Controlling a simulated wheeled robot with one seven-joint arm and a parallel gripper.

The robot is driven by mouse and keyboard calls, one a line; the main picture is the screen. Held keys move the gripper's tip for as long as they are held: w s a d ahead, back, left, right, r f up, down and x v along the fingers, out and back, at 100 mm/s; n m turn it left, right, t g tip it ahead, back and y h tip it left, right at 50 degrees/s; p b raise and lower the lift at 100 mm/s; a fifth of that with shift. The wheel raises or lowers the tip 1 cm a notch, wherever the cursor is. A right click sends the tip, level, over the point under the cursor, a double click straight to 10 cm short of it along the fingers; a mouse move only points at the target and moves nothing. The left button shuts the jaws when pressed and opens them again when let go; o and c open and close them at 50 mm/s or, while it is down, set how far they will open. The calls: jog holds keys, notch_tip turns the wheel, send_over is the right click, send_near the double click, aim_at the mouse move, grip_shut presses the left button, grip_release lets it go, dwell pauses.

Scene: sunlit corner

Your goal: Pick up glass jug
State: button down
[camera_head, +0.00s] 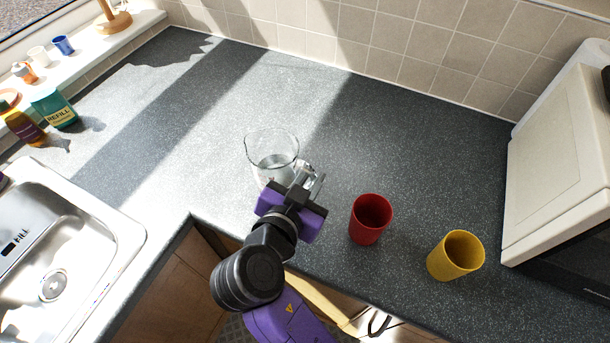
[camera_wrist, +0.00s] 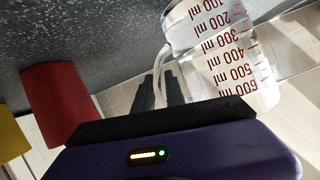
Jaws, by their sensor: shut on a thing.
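The glass jug (camera_head: 272,149) is clear, with a round open rim, and stands upright on the grey speckled counter in the head view. In the wrist view the jug (camera_wrist: 222,45) shows red millilitre marks, with its handle to the left. My gripper (camera_head: 311,178) is at the jug's right side, on the handle. In the wrist view my gripper's dark fingers (camera_wrist: 161,88) are shut on the clear handle. The lower part of the jug is partly hidden by my gripper in the head view.
A red cup (camera_head: 370,219) stands on the counter just right of my gripper, and a yellow cup (camera_head: 455,255) is farther right. A microwave (camera_head: 560,160) is at the right edge. The sink (camera_head: 60,255) is at the left. The counter behind the jug is clear.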

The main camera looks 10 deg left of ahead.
notch_tip(320, 180, up, 20)
jog(key=b, duration=0.1)
jog(key=shift+f, duration=0.15)
dwell(1.1)
